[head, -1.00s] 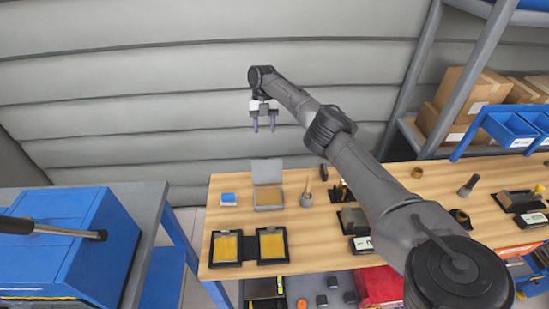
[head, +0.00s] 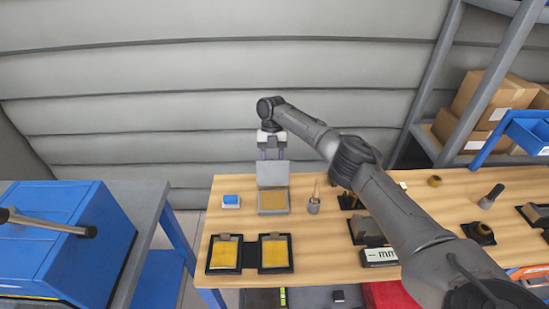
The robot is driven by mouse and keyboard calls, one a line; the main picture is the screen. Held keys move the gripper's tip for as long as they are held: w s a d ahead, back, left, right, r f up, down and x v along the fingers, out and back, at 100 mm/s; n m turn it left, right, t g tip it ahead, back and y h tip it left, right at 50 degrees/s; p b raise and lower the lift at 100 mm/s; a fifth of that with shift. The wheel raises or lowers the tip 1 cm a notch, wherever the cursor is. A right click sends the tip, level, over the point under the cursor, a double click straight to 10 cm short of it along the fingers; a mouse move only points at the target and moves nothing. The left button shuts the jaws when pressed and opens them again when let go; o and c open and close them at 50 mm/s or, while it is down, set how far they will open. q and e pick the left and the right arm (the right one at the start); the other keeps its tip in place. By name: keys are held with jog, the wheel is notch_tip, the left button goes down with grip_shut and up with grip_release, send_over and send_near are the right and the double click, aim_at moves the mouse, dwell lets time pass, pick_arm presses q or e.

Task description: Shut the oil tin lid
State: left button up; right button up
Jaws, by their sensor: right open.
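The oil tin (head: 288,209) is a shallow grey square box with a yellow-brown inside, standing at the back edge of the wooden bench. Its grey lid (head: 272,175) stands open, upright along the tin's back side. My right gripper (head: 271,156) points down at the lid's top edge, with its two fingers apart. The fingertips seem to be behind the lid and are hidden by it; I cannot tell whether they touch it. My left gripper is not in view.
A small blue-and-white block (head: 231,201) sits left of the tin, and a pot with a brush (head: 314,205) to its right. Two black-framed yellow pads (head: 224,253) lie in front. My right arm passes over the bench's right part. A blue box (head: 66,238) stands at the left.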

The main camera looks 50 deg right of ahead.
aim_at(273, 166)
jog(key=shift+c, duration=0.4)
grip_shut()
jog(key=shift+r, duration=0.1)
jog(key=h+p, duration=0.1)
jog(key=p, duration=0.2)
jog(key=s+a+r+t+p, duration=0.1)
jog(key=p, duration=0.3)
jog(key=shift+s+a+r+h, duration=0.15)
jog(key=shift+r+h, duration=0.1)
jog(key=shift+h, duration=0.15)
jog(key=a+t+h+p, duration=0.1)
jog(key=p, duration=0.2)
jog(key=s+a+h+p, duration=0.1)
jog(key=p, duration=0.1)
jog(key=s+t+h+p, duration=0.1)
jog(key=p, duration=0.2)
jog(key=shift+a+r+t+p, duration=0.25)
jog(key=shift+a+t+p, duration=0.05)
jog(key=shift+a+p, duration=0.1)
jog(key=shift+s+a+f+t+h+p, duration=0.2)
jog(key=shift+a+t+h+p, duration=0.2)
jog(key=shift+p, duration=0.35)
